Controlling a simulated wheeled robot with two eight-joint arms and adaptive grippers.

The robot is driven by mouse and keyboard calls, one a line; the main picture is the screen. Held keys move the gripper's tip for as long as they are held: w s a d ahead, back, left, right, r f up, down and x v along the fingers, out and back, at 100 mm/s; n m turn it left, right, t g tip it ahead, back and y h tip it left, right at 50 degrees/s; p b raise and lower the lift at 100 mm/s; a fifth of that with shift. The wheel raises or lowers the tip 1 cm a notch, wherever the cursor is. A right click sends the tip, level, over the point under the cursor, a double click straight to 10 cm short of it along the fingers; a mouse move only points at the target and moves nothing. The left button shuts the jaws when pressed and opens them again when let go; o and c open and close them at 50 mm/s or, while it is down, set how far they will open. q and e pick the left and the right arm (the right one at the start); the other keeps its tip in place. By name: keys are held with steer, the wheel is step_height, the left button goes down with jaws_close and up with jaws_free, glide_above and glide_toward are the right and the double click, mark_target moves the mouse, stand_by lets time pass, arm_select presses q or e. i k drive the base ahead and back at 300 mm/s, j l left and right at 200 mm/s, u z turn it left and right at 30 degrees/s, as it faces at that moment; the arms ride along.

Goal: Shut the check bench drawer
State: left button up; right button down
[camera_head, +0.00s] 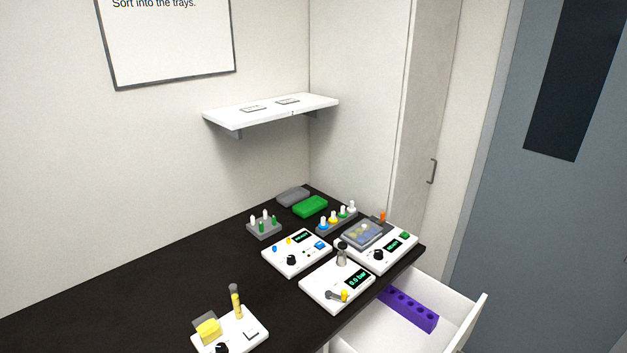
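The check bench drawer (452,322) is white and stands pulled open at the lower right, below the front edge of the dark bench top (140,302). A purple rack (412,310) with a row of holes lies inside it, near the bench side. The drawer's lower part is cut off by the picture's bottom edge. Neither of my grippers shows in the head view.
Several white devices, one reading 0.0 bar (338,286), stand near the bench's front edge above the drawer. Green (310,206) and grey trays lie at the back. A shelf (270,113) hangs above. A grey door (545,200) stands at right.

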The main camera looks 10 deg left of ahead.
mark_target(378, 328)
steer(key=k+l+z, duration=0.1)
steer(key=z, duration=0.3)
steer(key=k+l+z, duration=0.15)
steer(key=z, duration=0.3)
steer(key=k, duration=0.1)
